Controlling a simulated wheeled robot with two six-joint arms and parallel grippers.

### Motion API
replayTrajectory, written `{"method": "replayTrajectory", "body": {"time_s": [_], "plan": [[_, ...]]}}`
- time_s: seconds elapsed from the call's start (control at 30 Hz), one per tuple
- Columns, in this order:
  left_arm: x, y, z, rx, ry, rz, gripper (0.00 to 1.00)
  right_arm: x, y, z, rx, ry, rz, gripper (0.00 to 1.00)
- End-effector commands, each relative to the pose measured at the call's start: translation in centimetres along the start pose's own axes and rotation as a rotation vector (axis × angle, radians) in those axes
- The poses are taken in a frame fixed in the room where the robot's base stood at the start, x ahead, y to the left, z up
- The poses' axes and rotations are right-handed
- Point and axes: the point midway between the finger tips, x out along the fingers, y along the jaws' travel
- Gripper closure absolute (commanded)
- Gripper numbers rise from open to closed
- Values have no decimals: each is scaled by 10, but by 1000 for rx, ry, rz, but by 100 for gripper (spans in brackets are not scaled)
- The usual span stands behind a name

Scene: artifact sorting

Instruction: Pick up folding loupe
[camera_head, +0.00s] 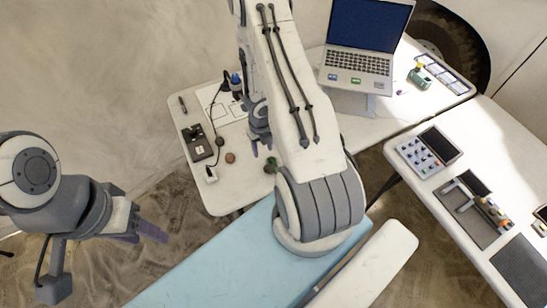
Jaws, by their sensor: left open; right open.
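I cannot tell for sure which small item is the folding loupe. Small candidates on the white table (226,197) are a dark green round item (270,165), partly beside my arm, and a brown round item (230,157). My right gripper (261,146) is open over this table, fingers pointing down, just above and left of the green item in the picture. It looks empty. My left gripper (150,232) is open and empty, low at the left, off the table over the floor. My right arm hides the middle of the table.
A dark device with a dial (198,142), a small white block (211,173), a pen (182,104) and a paper sheet (222,108) lie on the table. A laptop (362,45) stands at the back. A green-yellow item (419,77) lies right of it. A second table (480,130) holds a control box (429,151).

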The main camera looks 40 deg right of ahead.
Motion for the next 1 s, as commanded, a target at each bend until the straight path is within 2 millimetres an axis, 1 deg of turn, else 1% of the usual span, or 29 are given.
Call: {"method": "replayTrajectory", "body": {"time_s": [0.03, 0.17, 0.5, 0.77, 0.93, 1.0], "plan": [[-6, 0, 0, 0, 0, 0, 50, 3, -2, -6, -36, 16, 17, 48], [0, 0, 0, 0, 0, 0, 50, 15, -3, -12, -89, 27, 37, 48], [43, -3, 2, -6, 0, 0, 50, 59, -1, -12, -91, 26, 35, 48], [51, -4, 3, -7, 0, 0, 50, 72, -1, -10, -90, 26, 34, 48], [64, -5, 4, -6, 0, 0, 50, 99, -1, -6, -91, 27, 34, 48], [75, -6, 4, -6, 0, 0, 50, 109, -1, -6, -91, 26, 34, 48]]}}
